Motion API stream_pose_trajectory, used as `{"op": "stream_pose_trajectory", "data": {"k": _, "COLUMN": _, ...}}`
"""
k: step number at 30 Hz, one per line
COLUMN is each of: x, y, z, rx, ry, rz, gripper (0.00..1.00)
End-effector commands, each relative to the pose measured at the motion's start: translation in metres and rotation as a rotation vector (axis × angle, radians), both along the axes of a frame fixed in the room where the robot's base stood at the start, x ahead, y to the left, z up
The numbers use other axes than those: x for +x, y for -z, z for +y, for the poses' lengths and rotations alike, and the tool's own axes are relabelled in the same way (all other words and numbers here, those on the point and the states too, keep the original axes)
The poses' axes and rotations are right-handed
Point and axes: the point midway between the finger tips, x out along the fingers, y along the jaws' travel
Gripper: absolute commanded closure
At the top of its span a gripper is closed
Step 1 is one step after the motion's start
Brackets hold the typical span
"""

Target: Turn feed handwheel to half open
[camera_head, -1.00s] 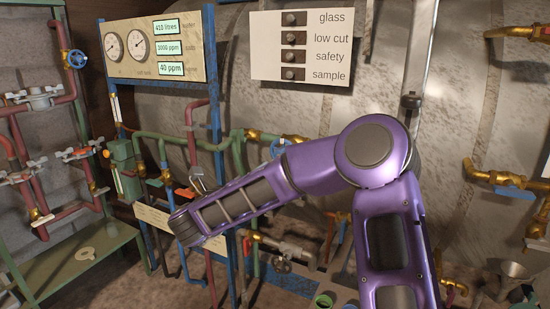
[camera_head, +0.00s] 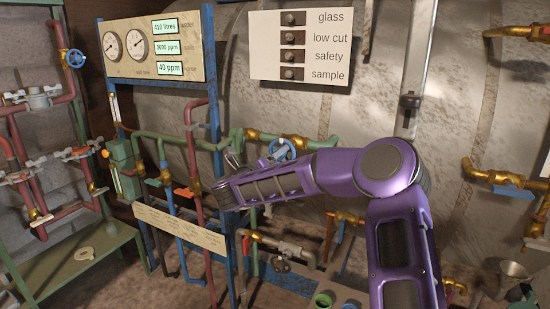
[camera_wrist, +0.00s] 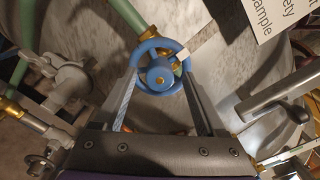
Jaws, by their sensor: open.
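A blue handwheel (camera_wrist: 160,67) with a white mark on its upper right rim is ahead of my gripper in the wrist view. It sits on a green pipe with a brass fitting. My gripper (camera_wrist: 161,82) is open, with one finger at each side of the wheel's lower part; I cannot tell whether they touch it. In the head view a blue handwheel (camera_head: 282,149) shows on the green pipe just above my forearm, partly hidden by it. My gripper (camera_head: 234,160) there is small and partly hidden. No label names the feed wheel.
A gauge panel (camera_head: 152,49) and a labelled switch board (camera_head: 300,47) are above. Another blue handwheel (camera_head: 76,59) is on the red pipes at left. Grey valve parts (camera_wrist: 68,82) and a grey lever (camera_wrist: 277,102) flank my gripper in the wrist view.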

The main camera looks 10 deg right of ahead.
Motion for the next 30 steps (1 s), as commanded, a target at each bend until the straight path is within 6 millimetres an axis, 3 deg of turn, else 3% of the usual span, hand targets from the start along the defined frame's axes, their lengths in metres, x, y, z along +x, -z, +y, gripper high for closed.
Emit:
{"op": "stream_pose_trajectory", "data": {"k": 2, "x": -0.0002, "y": -0.0001, "z": 0.0001, "rx": 0.0, "ry": 0.0, "rz": 0.0, "gripper": 0.32}}
{"op": "stream_pose_trajectory", "data": {"k": 13, "x": -0.0004, "y": -0.0004, "z": 0.0002, "rx": 0.0, "ry": 0.001, "rz": -0.001, "gripper": 0.98}}
{"op": "stream_pose_trajectory", "data": {"k": 30, "x": -0.0004, "y": -0.002, "z": 0.001, "rx": -0.115, "ry": 0.0, "rz": 0.078, "gripper": 1.0}}
